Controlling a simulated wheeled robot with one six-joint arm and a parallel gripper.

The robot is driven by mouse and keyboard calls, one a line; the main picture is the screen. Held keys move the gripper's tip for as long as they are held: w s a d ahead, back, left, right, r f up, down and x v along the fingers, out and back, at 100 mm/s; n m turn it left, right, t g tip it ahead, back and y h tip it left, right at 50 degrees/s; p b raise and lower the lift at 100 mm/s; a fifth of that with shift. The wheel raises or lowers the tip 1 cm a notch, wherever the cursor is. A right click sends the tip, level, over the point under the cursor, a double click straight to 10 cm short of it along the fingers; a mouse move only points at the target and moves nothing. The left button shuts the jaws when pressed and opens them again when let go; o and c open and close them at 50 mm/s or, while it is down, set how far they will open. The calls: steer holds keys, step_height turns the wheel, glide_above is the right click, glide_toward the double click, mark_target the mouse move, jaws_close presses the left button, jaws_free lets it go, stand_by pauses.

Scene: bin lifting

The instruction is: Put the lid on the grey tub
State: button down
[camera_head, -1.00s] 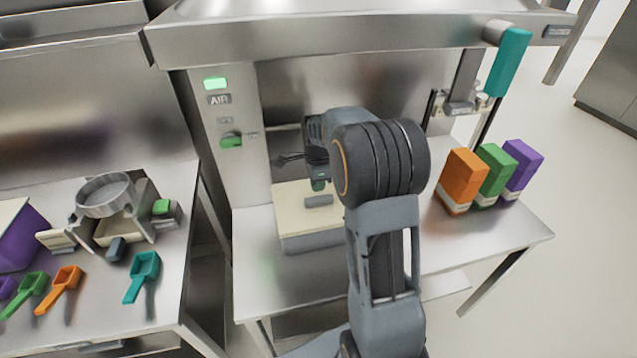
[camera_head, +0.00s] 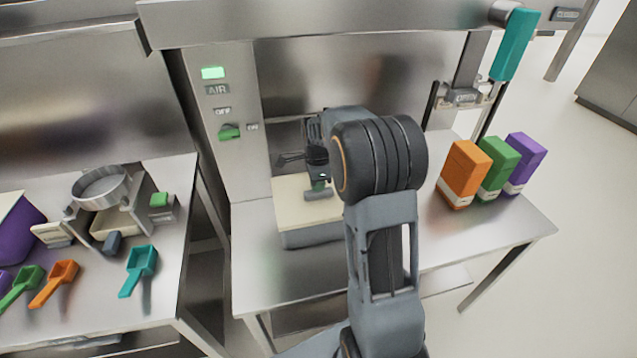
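The grey tub (camera_head: 312,236) stands on the steel table under the hood, left of my arm. The cream lid (camera_head: 292,208) lies over its top, with a grey handle (camera_head: 318,195) in its middle. I cannot tell whether the lid sits fully down on the rim; its right part is hidden behind my arm. My gripper (camera_head: 318,184) points down at the handle, right above it or touching it. The fingers are small and partly hidden by my wrist, so I cannot tell whether they are closed on the handle.
Orange (camera_head: 465,172), green (camera_head: 499,165) and purple (camera_head: 525,160) boxes stand on the table's right. A teal lever (camera_head: 515,45) hangs above them. The left bench holds a round metal sieve (camera_head: 101,186), scoops (camera_head: 139,268) and a purple tub (camera_head: 18,228). The table's front left is clear.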

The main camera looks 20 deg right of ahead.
steer(key=shift+f, duration=0.3)
steer(key=shift+r, duration=0.1)
steer(key=shift+r+p, duration=2.55)
steer(key=shift+r, duration=0.95)
